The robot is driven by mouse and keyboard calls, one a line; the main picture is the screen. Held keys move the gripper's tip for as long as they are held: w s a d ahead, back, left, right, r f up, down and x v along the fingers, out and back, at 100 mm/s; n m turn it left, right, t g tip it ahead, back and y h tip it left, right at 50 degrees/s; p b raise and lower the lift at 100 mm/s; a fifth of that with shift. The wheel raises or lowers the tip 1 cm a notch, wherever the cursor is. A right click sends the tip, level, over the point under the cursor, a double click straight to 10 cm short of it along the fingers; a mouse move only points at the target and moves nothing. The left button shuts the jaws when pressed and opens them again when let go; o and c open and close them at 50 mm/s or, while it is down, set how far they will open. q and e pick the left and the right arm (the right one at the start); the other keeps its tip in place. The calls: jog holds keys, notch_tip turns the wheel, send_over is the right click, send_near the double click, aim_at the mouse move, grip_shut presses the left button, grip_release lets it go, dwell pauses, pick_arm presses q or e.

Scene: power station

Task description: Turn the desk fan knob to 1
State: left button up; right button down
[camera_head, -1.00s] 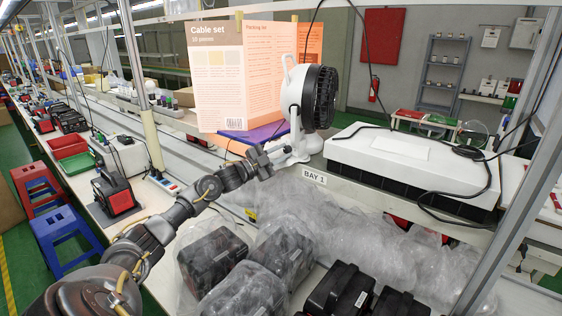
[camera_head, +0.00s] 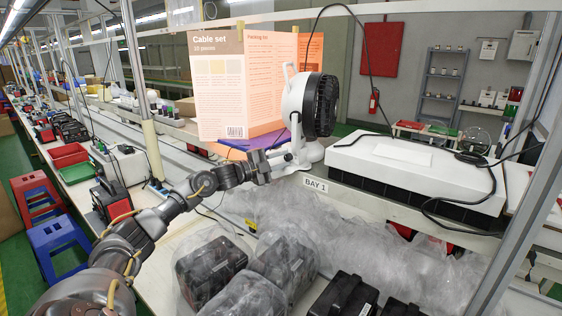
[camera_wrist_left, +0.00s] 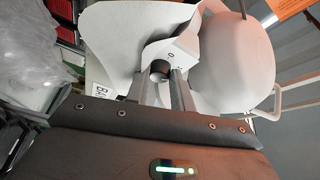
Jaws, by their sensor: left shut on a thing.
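The desk fan (camera_head: 308,108) stands on the shelf, white with a black grille facing right. Its white body also fills much of the left wrist view (camera_wrist_left: 238,60). My left gripper (camera_head: 276,157) reaches the fan's base from the left. In the left wrist view my two fingers (camera_wrist_left: 160,84) are closed around a small dark round knob (camera_wrist_left: 160,68) on the fan's white housing. The knob's setting cannot be read. My right gripper is not in view.
A white box-like device (camera_head: 415,168) with a black cable stands right of the fan. A "BAY 1" label (camera_head: 315,184) is on the shelf edge.

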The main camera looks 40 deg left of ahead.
pick_arm(q)
jog(key=o, duration=1)
jog(key=shift+f, duration=0.1)
